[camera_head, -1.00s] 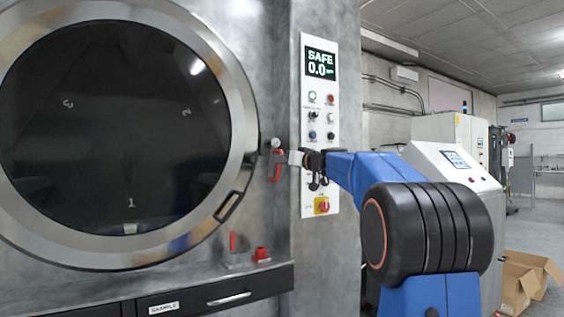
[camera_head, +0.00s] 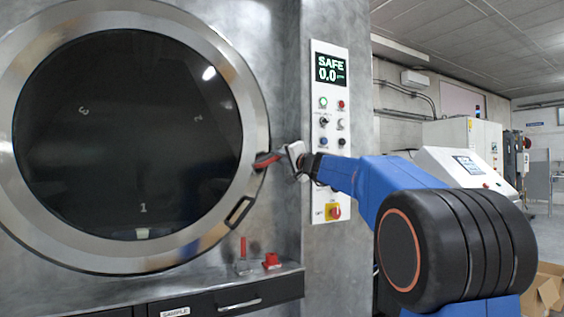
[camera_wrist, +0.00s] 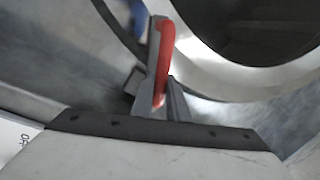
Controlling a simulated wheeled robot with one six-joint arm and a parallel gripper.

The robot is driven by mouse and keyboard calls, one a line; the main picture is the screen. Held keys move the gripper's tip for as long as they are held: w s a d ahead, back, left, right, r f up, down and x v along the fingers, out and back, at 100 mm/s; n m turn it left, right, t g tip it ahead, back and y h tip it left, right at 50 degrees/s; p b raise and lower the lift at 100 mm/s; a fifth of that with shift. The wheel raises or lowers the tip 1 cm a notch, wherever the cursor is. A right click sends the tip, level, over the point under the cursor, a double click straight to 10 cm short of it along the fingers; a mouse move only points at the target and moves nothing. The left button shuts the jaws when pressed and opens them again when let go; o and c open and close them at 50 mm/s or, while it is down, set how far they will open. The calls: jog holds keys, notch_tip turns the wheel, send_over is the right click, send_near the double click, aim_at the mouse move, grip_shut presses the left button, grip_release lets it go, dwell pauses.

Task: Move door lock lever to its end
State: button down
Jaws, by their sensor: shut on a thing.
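The red door lock lever (camera_head: 265,160) points left, close to level, with its end over the right rim of the round washer door (camera_head: 130,135). My gripper (camera_head: 282,154) is at the lever's right part and is shut on it. In the wrist view the red lever (camera_wrist: 164,55) runs up from between the dark fingers of my gripper (camera_wrist: 160,100). The fingers hide part of the lever and its pivot. The door lies flat in its frame, with dark glass.
The control panel (camera_head: 330,130), with a SAFE display and several buttons, is close behind my wrist. A red-handled tool (camera_head: 243,255) and a small red part (camera_head: 271,261) are on the ledge below. The sample drawer (camera_head: 220,302) is shut.

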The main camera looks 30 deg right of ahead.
jog(key=shift+a+r+m+h, duration=0.2)
jog(key=shift+r+m, duration=0.3)
jog(key=shift+m, duration=0.6)
jog(key=shift+a+r+m+h, duration=0.1)
jog(key=shift+r+m+h, duration=0.3)
jog(key=shift+m, duration=0.7)
jog(key=shift+r, duration=0.15)
jog(key=c, duration=1.7)
grip_release()
jog(key=shift+c, duration=0.2)
jog(key=shift+s, duration=0.1)
jog(key=s+f, duration=0.1)
jog(key=s, duration=0.7)
jog(key=s+d+f, duration=0.1)
jog(key=s+f, duration=0.1)
jog(key=s, duration=0.7)
jog(key=shift+f, duration=0.25)
jog(key=shift+d, duration=0.1)
